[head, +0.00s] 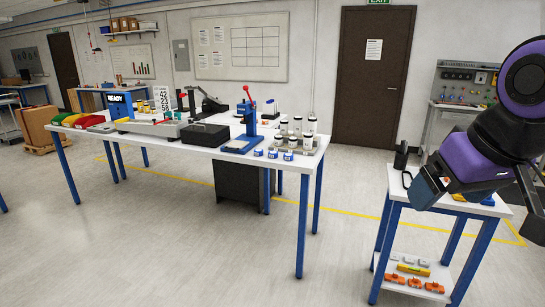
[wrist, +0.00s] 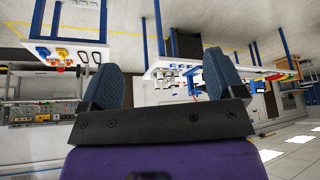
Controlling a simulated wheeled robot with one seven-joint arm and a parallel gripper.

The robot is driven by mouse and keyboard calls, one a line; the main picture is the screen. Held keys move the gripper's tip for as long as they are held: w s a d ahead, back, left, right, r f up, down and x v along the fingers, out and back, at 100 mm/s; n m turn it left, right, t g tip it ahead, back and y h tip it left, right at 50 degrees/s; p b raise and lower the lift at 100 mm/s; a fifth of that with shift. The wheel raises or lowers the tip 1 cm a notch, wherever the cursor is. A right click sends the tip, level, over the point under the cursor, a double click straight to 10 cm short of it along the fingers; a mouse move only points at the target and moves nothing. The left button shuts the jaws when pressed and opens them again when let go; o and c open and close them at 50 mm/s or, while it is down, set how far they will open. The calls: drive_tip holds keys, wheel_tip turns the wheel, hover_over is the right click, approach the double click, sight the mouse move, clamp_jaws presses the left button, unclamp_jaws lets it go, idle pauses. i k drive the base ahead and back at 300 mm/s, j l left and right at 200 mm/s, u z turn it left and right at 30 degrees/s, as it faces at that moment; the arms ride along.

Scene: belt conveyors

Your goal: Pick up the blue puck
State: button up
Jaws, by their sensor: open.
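No single puck can be made out for certain. Three small blue-and-white pieces stand in a row at the front edge of the long white table; the middle one (head: 273,154) is like its neighbours. A small blue item (head: 487,201) lies on the small right-hand table, partly behind my arm; a blue item also shows on a white tabletop in the wrist view (wrist: 42,51). I cannot tell its shape. My gripper (head: 426,188) is in front of and above the small table, well right of the long table. In the wrist view its two dark blue fingers (wrist: 162,80) are spread, with nothing between them.
The long table (head: 225,157) also carries a blue press (head: 247,128), a black box (head: 206,133) and white-lidded jars (head: 297,127). The small table (head: 397,186) has a lower shelf with orange parts (head: 415,283). Open floor (head: 345,190) lies between the tables.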

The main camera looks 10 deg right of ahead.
sight(272, 154)
drive_tip(key=i+z, duration=0.1)
drive_tip(key=i, duration=0.9)
drive_tip(key=i+z, duration=0.15)
drive_tip(key=i, duration=0.9)
drive_tip(key=i+j+z, duration=0.1)
drive_tip(key=i, duration=0.9)
